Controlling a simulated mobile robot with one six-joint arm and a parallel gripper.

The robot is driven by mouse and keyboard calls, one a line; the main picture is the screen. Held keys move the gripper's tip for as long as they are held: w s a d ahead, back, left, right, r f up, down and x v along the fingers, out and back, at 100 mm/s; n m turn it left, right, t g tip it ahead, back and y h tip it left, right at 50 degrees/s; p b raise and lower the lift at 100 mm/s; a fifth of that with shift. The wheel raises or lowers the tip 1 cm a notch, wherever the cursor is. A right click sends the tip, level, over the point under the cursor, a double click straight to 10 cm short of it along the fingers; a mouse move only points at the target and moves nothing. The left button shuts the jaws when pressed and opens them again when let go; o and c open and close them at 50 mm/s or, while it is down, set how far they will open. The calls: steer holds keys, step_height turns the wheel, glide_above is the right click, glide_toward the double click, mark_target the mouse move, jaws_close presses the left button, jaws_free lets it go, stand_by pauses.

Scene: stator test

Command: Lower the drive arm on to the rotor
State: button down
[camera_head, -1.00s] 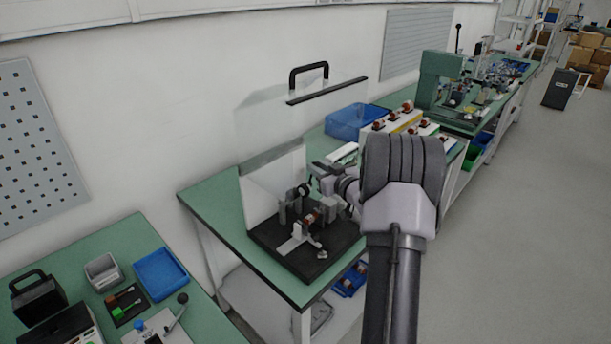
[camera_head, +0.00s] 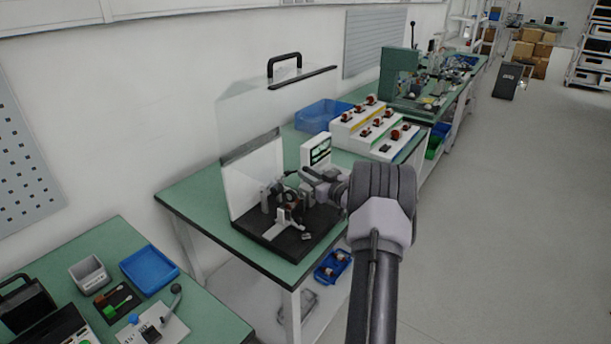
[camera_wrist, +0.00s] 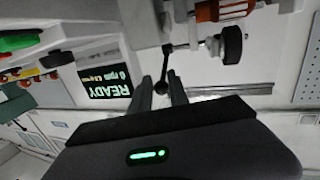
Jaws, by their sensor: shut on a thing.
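My gripper (camera_wrist: 160,92) is shut on the black ball-ended lever (camera_wrist: 166,76) of the drive arm, with one finger on each side of it. The drive arm's dark wheel (camera_wrist: 232,45) shows at upper right in the wrist view. The copper-coloured rotor (camera_wrist: 222,10) lies close beside it in that view; whether they touch is unclear. In the head view my gripper (camera_head: 303,176) is over the test fixture, whose black base plate (camera_head: 300,244) stands on the green bench. The rotor (camera_head: 293,198) is small there and partly hidden by metal supports.
A READY screen (camera_wrist: 105,86) shows in the wrist view; its white housing (camera_head: 308,146) stands behind my gripper. A clear guard with a black handle (camera_head: 284,66) rises behind the fixture. A stepped parts rack (camera_head: 375,140) and a blue bin (camera_head: 322,114) stand farther back.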

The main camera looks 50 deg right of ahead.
steer(key=shift+w+a+f+t, duration=0.1)
steer(key=shift+f+t, duration=0.1)
steer(key=shift+t, duration=0.1)
steer(key=c, duration=1.6)
jaws_free()
steer(key=shift+c, duration=0.2)
steer(key=o, duration=0.4)
steer(key=shift+w+f, duration=0.1)
steer(key=shift+w, duration=0.15)
steer(key=shift+s, duration=0.1)
steer(key=shift+s, duration=0.15)
steer(key=s+a+p, duration=0.1)
steer(key=s, duration=0.4)
steer(key=s+a+p, duration=0.1)
steer(key=s+p, duration=0.1)
steer(key=s, duration=0.4)
steer(key=s+a+p, duration=0.1)
steer(key=s, duration=0.5)
steer(key=shift+a+r+p, duration=0.2)
steer(key=shift+r+p, duration=0.05)
steer(key=shift+p, duration=0.1)
